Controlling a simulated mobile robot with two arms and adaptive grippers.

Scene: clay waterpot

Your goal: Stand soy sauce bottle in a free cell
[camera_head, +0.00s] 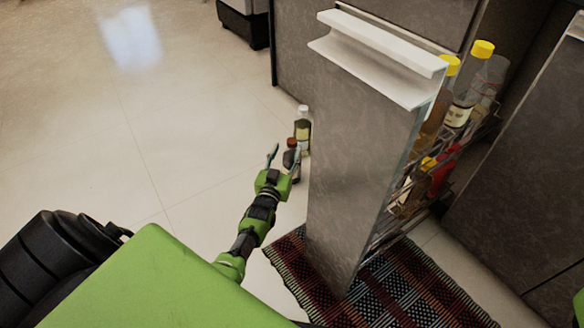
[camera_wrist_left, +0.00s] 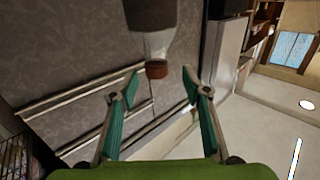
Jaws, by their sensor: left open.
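A small dark bottle with a red-brown cap, seemingly the soy sauce bottle (camera_head: 290,160), stands low beside the pull-out cabinet's front panel. In the left wrist view the bottle (camera_wrist_left: 157,45) appears cap down, its dark body cut off by the top edge. My left gripper (camera_head: 284,153) is open, its fingertips at either side of the bottle in the head view; contact is not clear. In the left wrist view the gripper's teal fingers (camera_wrist_left: 162,75) are spread with the cap showing between their tips. The pull-out wire rack (camera_head: 383,222) holds several bottles; its free cells are hard to make out.
The tall grey panel (camera_head: 355,160) is close to the right of my left gripper. Yellow-capped bottles (camera_head: 461,108) stand in the rack. A woven rug (camera_head: 290,262) lies below. Floor at left is clear.

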